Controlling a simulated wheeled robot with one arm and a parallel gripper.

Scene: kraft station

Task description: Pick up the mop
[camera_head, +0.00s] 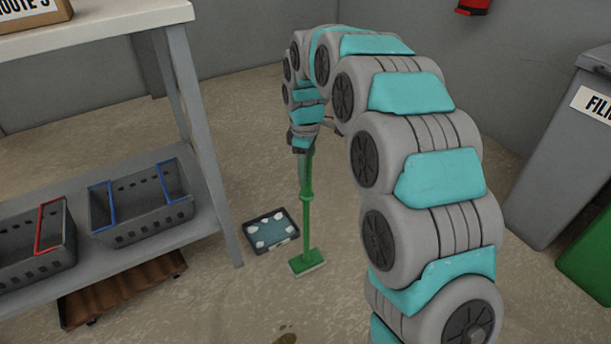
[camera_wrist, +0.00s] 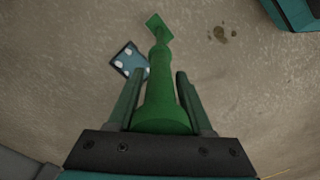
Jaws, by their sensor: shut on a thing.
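The green mop (camera_head: 306,210) stands close to upright in the head view, with its flat head (camera_head: 307,262) at floor level. I cannot tell whether the head touches the floor. My gripper (camera_head: 303,150) is at the upper end of the mop's handle. In the wrist view the thick green handle (camera_wrist: 166,95) runs between the two fingers of my gripper (camera_wrist: 158,95), away toward the small green head (camera_wrist: 158,25). My gripper is shut on the handle.
A dark tray (camera_head: 271,231) with white pieces lies on the floor left of the mop. A shelf (camera_head: 215,215) with grey baskets (camera_head: 140,200) stands at the left. Grey (camera_head: 575,140) and green (camera_head: 588,255) bins stand at the right. A dark stain (camera_wrist: 222,34) marks the floor.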

